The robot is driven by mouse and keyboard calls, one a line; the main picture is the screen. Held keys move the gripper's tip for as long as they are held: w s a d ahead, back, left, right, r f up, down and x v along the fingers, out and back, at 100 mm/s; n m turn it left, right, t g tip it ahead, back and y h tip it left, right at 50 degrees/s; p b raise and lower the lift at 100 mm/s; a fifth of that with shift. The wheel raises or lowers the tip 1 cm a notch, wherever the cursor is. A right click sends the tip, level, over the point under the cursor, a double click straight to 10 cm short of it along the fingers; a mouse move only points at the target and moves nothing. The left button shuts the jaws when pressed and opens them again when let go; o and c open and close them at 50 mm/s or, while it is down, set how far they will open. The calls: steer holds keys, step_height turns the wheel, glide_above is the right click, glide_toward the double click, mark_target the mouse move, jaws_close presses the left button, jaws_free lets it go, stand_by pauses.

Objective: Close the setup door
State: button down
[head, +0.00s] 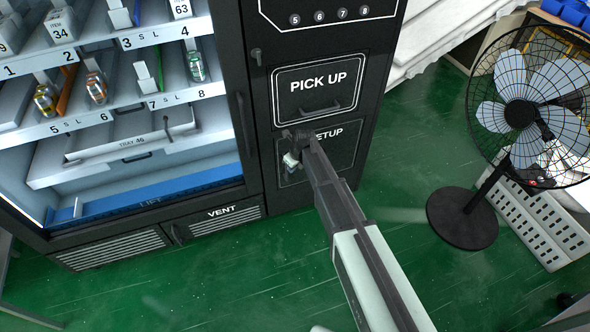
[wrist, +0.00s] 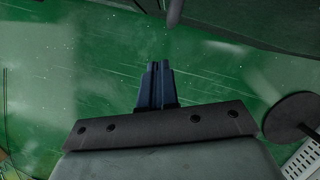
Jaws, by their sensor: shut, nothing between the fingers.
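The setup door (head: 343,150) is the black panel marked "SETUP" with a thin white outline, below the "PICK UP" door on the vending machine's right side. In the head view it looks about flush with the machine's front. My arm and wrist cover its left and middle part, so I cannot tell whether it is fully shut. My gripper (head: 291,161) is in front of the door's left part; contact cannot be made out. In the wrist view my gripper's fingers (wrist: 158,66) are together and empty, with green floor behind them.
The pick-up door (head: 318,86) with its handle is just above. The vending machine's lit shelves (head: 110,125) and vent panel (head: 222,211) are to the left. A black standing fan (head: 519,113) is at the right. The green floor (head: 240,285) in front is clear.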

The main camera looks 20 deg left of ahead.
stand_by(0.3)
steer(key=s+d+r, duration=0.3)
steer(key=s+r, duration=0.2)
steer(key=r, duration=0.5)
steer(key=shift+s+d+r, duration=0.2)
steer(key=shift+s+d, duration=0.15)
steer(key=shift+d, duration=0.05)
